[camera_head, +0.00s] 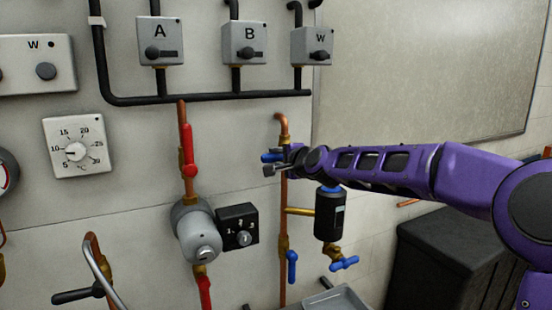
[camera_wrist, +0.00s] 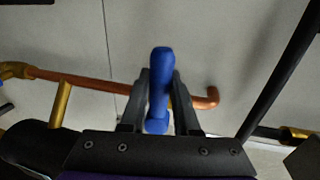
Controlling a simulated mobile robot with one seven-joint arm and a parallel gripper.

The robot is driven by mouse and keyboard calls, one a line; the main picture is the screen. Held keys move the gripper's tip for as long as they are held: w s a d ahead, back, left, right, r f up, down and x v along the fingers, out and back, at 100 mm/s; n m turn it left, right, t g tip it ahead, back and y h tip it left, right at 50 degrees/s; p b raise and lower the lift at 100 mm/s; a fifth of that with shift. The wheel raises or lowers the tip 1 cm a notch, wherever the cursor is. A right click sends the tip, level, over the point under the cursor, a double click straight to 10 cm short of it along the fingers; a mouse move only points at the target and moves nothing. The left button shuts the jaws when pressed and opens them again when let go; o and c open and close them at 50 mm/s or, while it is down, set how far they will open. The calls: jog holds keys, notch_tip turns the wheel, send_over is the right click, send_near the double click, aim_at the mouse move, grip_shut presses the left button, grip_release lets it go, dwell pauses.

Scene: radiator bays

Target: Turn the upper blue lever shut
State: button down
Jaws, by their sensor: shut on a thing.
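The upper blue lever (camera_head: 270,157) is on the vertical copper pipe (camera_head: 284,205) in the head view. It points left, crosswise to the pipe. Part of it is hidden behind my gripper (camera_head: 275,163). In the wrist view the blue lever (camera_wrist: 160,85) stands between the two dark fingers of my gripper (camera_wrist: 159,95), with the pipe running across behind it. My gripper is shut on this lever. The valve body behind it is mostly hidden.
A lower blue lever (camera_head: 292,266) hangs along the same pipe. A black cylinder (camera_head: 328,213) with a blue tap handle (camera_head: 344,263) is close below my arm. A red lever (camera_head: 189,150) and a grey pump (camera_head: 196,232) are to the left. A dark box (camera_head: 440,265) stands right.

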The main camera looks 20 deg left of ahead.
jog(key=c, duration=0.7)
grip_release()
jog(key=shift+r, duration=0.1)
jog(key=shift+o, duration=0.2)
jog(key=v, duration=1.7)
jog(key=shift+s+r, duration=0.15)
jog(key=shift+s, duration=0.05)
jog(key=shift+d, duration=0.1)
